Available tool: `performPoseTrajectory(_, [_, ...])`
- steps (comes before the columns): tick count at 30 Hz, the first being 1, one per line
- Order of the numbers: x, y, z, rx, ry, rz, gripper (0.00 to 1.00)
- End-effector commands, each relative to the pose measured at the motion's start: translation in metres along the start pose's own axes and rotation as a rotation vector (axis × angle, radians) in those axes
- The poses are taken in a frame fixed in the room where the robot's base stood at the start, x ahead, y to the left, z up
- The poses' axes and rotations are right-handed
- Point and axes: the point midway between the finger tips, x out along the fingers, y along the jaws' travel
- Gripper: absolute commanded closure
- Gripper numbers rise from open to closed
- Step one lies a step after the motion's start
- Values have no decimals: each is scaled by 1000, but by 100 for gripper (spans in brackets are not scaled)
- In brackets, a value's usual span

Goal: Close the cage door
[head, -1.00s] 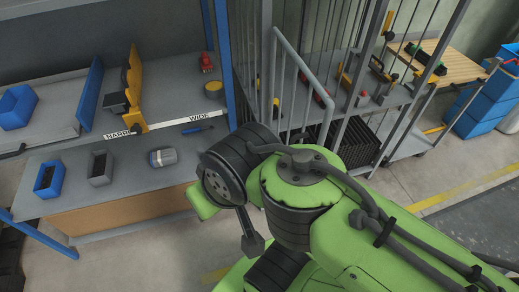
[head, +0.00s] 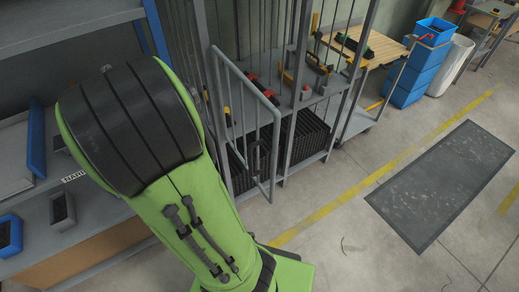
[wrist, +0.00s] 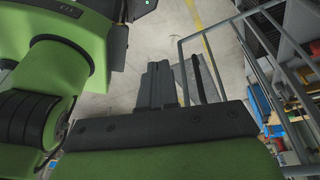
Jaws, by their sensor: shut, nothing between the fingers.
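The cage door (head: 233,76) is a light grey barred frame. In the head view it stands swung out from the front of the grey wire cage (head: 301,60), at an angle to the opening. A dark handle-like part (head: 257,157) shows near its free edge. In the wrist view the door (wrist: 232,24) runs along the right side. My gripper (wrist: 172,72) points away from the camera, shut and empty, left of the door frame. Whether it touches the door I cannot tell. My gripper is hidden behind my green arm in the head view.
Inside the cage are shelves with tools and black crates (head: 301,138). A workbench with blue bins (head: 8,235) stands left. A wooden-topped cart (head: 368,42) and blue tubs (head: 425,62) stand right. Open floor with a dark mat (head: 440,185) lies right.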

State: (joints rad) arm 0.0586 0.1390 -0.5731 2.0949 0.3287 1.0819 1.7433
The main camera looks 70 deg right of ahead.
Motion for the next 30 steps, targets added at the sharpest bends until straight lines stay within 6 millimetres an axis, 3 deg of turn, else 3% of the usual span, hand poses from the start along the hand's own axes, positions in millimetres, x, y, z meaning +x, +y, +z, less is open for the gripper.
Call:
performPoseTrajectory(3, [-2,-26,-40,577,202,29,100])
performPoseTrajectory(6, [-3,-37,-62,914,322,-8,100])
performPoseTrajectory(9, [-2,-41,-72,1076,377,-40,100])
performPoseTrajectory(14, [13,-39,-78,1106,386,-44,100])
performPoseTrajectory(26, [95,-25,-105,1102,387,-41,100])
performPoseTrajectory(30, [99,-34,-127,1104,382,-43,100])
